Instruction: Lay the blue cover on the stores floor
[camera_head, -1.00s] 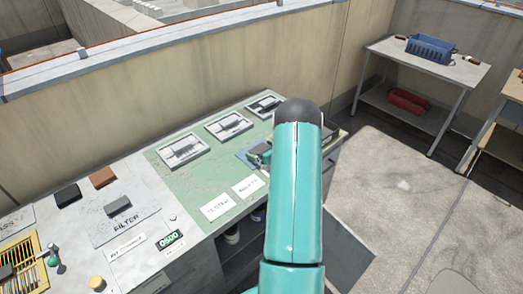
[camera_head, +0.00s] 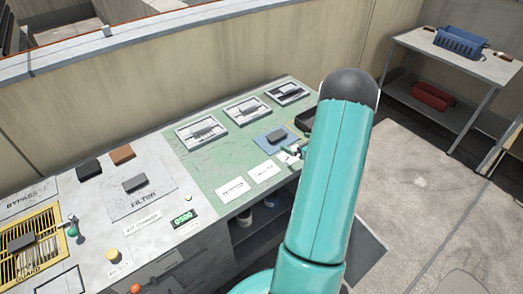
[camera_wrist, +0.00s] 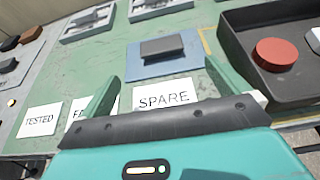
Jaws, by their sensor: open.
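The blue cover (camera_head: 266,145) is a flat blue square with a dark grey block on its top. It lies on the green bench top, behind a row of white cards. In the wrist view the blue cover (camera_wrist: 137,69) lies just ahead of my fingers, behind the SPARE card (camera_wrist: 165,97). My gripper (camera_wrist: 162,75) is open, with one teal finger on each side and nothing between them. No place marked as stores floor can be read.
White framed panels (camera_head: 201,132) stand in a row behind the cover. A black tray (camera_wrist: 262,98) with a red round piece (camera_wrist: 275,54) is to its right. Open shelving is under the bench. A table (camera_head: 484,66) with a blue crate (camera_head: 461,42) stands at far right.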

